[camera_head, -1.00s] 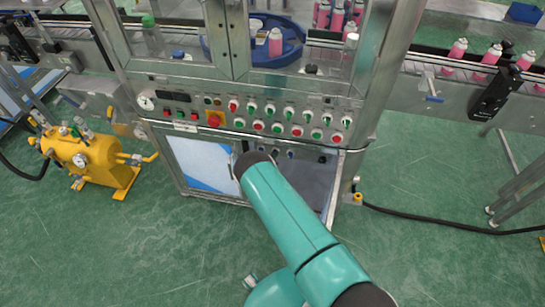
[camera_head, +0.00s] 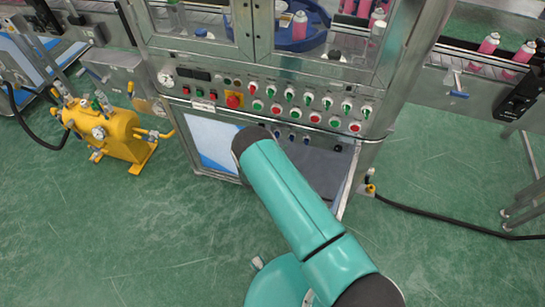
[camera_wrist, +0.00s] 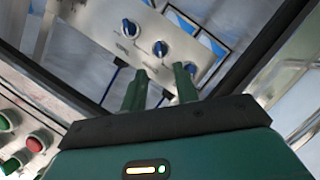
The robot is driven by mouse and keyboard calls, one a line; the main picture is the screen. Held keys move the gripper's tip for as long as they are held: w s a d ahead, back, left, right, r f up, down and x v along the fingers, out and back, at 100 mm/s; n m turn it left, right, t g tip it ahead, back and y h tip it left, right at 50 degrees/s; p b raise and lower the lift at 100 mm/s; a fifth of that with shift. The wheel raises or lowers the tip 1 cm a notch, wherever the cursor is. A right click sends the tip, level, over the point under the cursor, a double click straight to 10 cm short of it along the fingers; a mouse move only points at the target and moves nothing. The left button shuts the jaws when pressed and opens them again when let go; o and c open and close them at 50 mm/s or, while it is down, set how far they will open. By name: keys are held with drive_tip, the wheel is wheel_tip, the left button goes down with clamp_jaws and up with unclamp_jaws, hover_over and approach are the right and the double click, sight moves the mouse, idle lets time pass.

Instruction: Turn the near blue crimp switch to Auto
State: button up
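In the wrist view, a grey sloped panel carries three blue switches in a diagonal row: an upper-left one (camera_wrist: 129,27), a middle one (camera_wrist: 160,48) and a lower-right one (camera_wrist: 190,68). Small labels beside them are too blurred to read. My gripper (camera_wrist: 160,78) is open and empty, its two green fingers apart below the row. The right fingertip appears close to the lower-right switch; I cannot tell whether they touch. In the head view, blue switches (camera_head: 291,138) show small under the main button panel. My teal arm hides the gripper there.
Green, red and white buttons and switches (camera_head: 310,103) cover the panel above, with a red emergency stop (camera_head: 234,100). Metal frame posts and an open door edge (camera_head: 349,180) stand close to the arm. A yellow tank (camera_head: 110,130) is at left. Green floor is clear in front.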

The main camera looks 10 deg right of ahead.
drive_tip(key=v, duration=0.6)
idle(0.5)
